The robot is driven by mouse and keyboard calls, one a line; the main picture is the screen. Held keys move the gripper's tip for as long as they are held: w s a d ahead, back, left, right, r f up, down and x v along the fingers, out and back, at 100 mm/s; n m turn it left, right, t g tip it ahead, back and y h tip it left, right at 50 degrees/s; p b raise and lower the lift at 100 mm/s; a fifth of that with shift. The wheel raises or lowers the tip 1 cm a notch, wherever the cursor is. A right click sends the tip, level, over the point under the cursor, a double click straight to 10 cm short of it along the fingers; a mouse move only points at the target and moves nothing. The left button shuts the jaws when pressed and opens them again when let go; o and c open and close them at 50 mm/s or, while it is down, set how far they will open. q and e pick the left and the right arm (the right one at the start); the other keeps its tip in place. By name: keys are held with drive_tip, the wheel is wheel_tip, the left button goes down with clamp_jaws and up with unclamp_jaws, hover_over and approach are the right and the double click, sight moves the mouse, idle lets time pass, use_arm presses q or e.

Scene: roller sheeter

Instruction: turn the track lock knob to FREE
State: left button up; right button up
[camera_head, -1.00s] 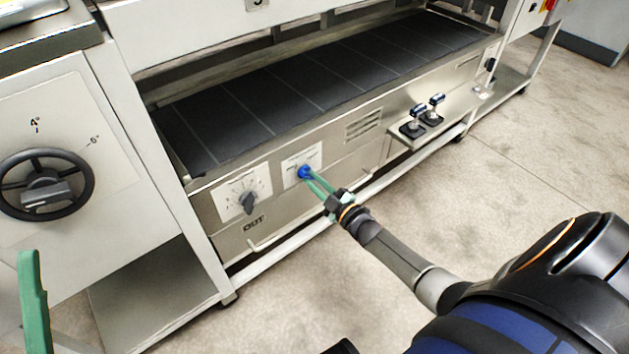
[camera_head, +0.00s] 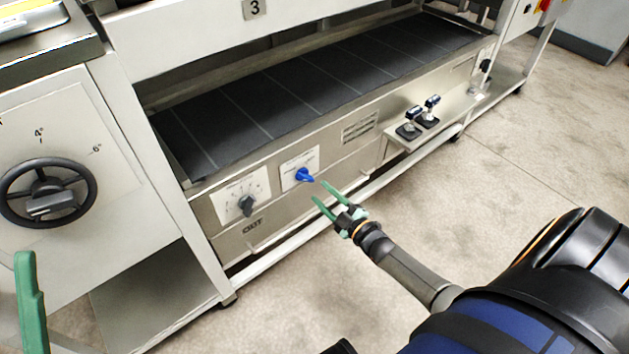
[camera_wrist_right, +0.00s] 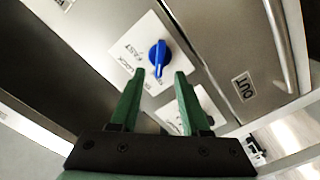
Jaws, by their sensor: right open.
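The blue knob (camera_head: 304,175) sits on a white label plate (camera_head: 290,184) on the machine's lower front panel. Its narrow end points to the lower right in the head view. In the wrist view the blue knob (camera_wrist_right: 158,56) is just beyond the fingertips, on the plate with small lettering that I cannot read surely. My right gripper (camera_head: 320,192) is open and empty, with its green fingers apart and clear of the knob; it also shows in the wrist view (camera_wrist_right: 159,74). Only one green finger of my left gripper (camera_head: 30,300) shows at the lower left.
A handwheel (camera_head: 46,193) is at the far left. Two small levers stand on a shelf (camera_head: 440,128) to the right. The floor in front is clear.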

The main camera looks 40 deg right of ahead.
drive_tip(key=s+p, duration=0.1)
drive_tip(key=s, duration=0.6)
drive_tip(key=shift+s+d, duration=0.15)
drive_tip(key=shift+d, duration=0.15)
idle(0.3)
